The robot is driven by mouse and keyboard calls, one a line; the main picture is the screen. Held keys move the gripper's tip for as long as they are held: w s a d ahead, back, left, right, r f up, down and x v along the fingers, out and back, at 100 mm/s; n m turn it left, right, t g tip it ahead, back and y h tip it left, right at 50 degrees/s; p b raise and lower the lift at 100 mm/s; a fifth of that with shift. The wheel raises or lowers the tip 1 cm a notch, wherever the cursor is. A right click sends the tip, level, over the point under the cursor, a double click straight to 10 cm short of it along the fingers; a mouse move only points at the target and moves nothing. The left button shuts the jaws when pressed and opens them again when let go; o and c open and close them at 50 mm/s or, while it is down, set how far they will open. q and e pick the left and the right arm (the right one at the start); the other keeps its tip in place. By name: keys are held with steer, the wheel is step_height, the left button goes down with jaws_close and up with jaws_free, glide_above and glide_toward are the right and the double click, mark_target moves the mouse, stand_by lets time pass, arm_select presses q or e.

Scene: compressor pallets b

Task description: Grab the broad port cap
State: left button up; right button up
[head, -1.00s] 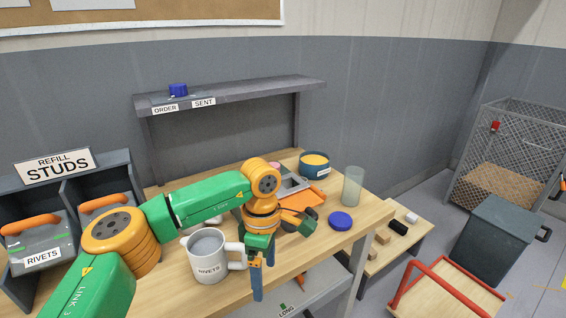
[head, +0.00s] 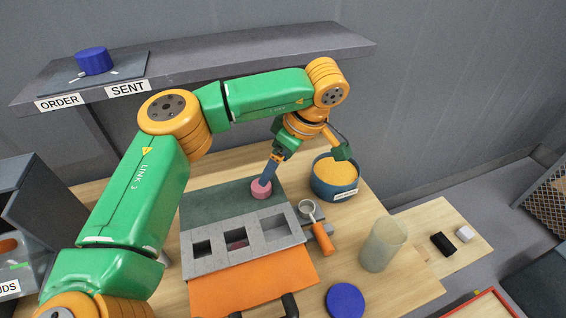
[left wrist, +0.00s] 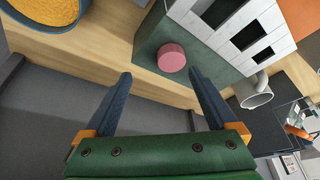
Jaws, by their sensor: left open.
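A short pink round cap (head: 261,189) stands on the dark green strip behind a grey block; it also shows in the left wrist view (left wrist: 171,57). A flat blue disc (head: 345,301) lies at the table's front. I cannot tell for certain which of these is the broad port cap. My left gripper (head: 268,177) reaches down at the pink cap. In the left wrist view its two fingers (left wrist: 158,76) are spread and empty, with the cap just beyond the tips, roughly between their lines. My right gripper is not in view.
The grey block (head: 286,227) has square recesses, one holding something pinkish. Around it are an orange board (head: 245,288), a blue bowl of yellow-orange material (head: 333,190), an orange-handled tool (head: 320,240) and a clear cup (head: 383,243). A shelf (head: 230,60) runs behind, holding a blue cap (head: 94,61).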

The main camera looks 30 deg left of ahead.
mark_target(258, 187)
arm_select(q)
steer(key=s+a+f+p, duration=0.1)
steer(key=s+f+p, duration=0.1)
steer(key=shift+s+a+f+p, duration=0.1)
steer(key=shift+s+a+p, duration=0.2)
steer(key=shift+s+a, duration=0.1)
steer(key=x, duration=0.3)
steer(key=shift+w+f, duration=0.2)
steer(key=shift+w, duration=0.15)
steer(key=shift+w+d+f, duration=0.1)
steer(key=shift+w, duration=0.1)
steer(key=shift+c, duration=0.9)
steer(key=shift+s, duration=0.2)
steer(key=c, duration=1.2)
steer(key=shift+w, duration=0.15)
steer(key=shift+c, duration=0.2)
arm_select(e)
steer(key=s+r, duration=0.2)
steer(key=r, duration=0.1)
